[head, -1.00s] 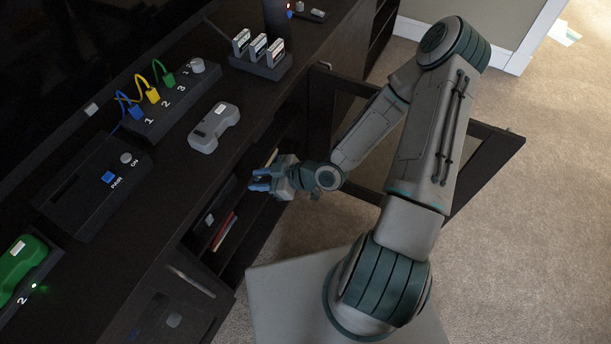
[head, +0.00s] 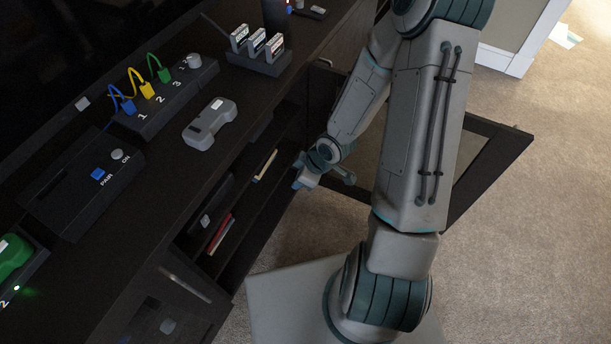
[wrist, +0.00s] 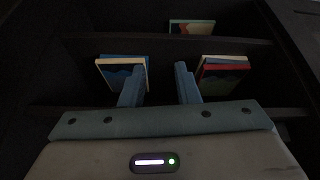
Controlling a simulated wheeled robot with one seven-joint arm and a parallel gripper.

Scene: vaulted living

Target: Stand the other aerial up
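My gripper (head: 300,184) is beside the open cabinet front, below the top surface. In the wrist view its two blue-grey fingers (wrist: 159,84) are apart, with nothing between them, pointing into the dark shelves.
Books (wrist: 122,74) stand on the shelves. An open cabinet door (head: 487,150) juts out behind my arm. On the cabinet top are a grey handset (head: 210,123), a numbered cable box (head: 165,104), a cartridge rack (head: 258,60), a PAIR box (head: 82,190) and a green device (head: 12,258).

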